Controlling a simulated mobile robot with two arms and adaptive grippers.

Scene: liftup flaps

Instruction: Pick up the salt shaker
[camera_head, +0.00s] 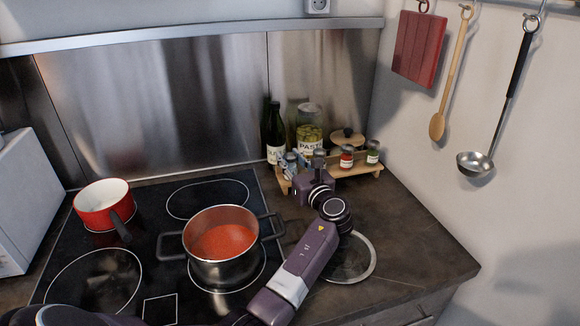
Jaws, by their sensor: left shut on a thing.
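My left gripper (291,170) reaches over the front edge of the wooden rack at the back right of the counter. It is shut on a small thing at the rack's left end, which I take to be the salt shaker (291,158). The fingers and the purple wrist hide much of it, and I cannot tell whether it is clear of the rack. My right gripper is not in view.
The wooden rack (368,172) also holds a pasta jar (309,130), a dark bottle (274,135) and small spice jars (347,157). A steel pot (222,270) of red sauce and a red pan (103,212) stand on the hob. A glass lid (358,270) lies under my arm.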

